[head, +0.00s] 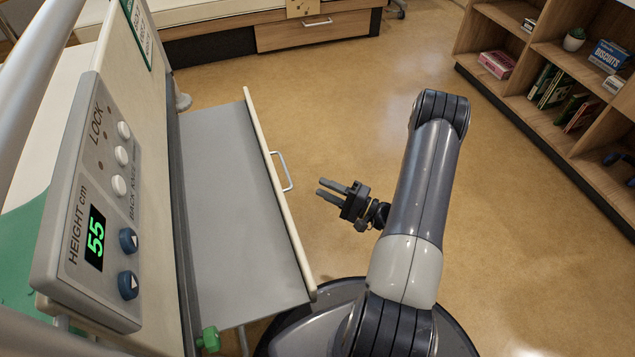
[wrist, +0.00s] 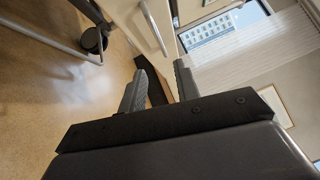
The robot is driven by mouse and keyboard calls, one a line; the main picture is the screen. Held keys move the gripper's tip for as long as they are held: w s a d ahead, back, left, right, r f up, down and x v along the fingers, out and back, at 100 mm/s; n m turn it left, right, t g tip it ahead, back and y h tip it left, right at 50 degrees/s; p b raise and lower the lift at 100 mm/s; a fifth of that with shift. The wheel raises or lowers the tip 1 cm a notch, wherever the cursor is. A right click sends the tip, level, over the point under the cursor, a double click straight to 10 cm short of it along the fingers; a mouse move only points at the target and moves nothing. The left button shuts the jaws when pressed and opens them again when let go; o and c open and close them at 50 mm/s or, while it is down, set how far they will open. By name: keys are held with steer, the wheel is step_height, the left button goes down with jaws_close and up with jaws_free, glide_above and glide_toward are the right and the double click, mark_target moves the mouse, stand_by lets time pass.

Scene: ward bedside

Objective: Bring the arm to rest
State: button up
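My gripper (head: 331,190) is at the middle of the head view, over the bare floor. Its two fingers point left toward the pulled-out grey shelf and stand apart with nothing between them. My arm rises from my base and bends back down to the gripper. In the wrist view the two fingers of my gripper (wrist: 158,85) are also spread and empty. The gripper looks a little to the right of the shelf handle (head: 283,171), with a gap between them.
The grey shelf (head: 215,190) juts out at the left below a bed control panel (head: 95,205) reading 55. A bookcase (head: 550,70) with books and boxes stands at the right. A drawer unit (head: 315,32) is at the back. The floor (head: 320,100) between is clear.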

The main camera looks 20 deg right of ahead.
steer(key=shift+s+d, duration=0.1)
stand_by(0.3)
steer(key=b+x, duration=0.2)
steer(key=x, duration=0.9)
steer(key=shift+s+b, duration=0.1)
steer(key=shift+b, duration=0.25)
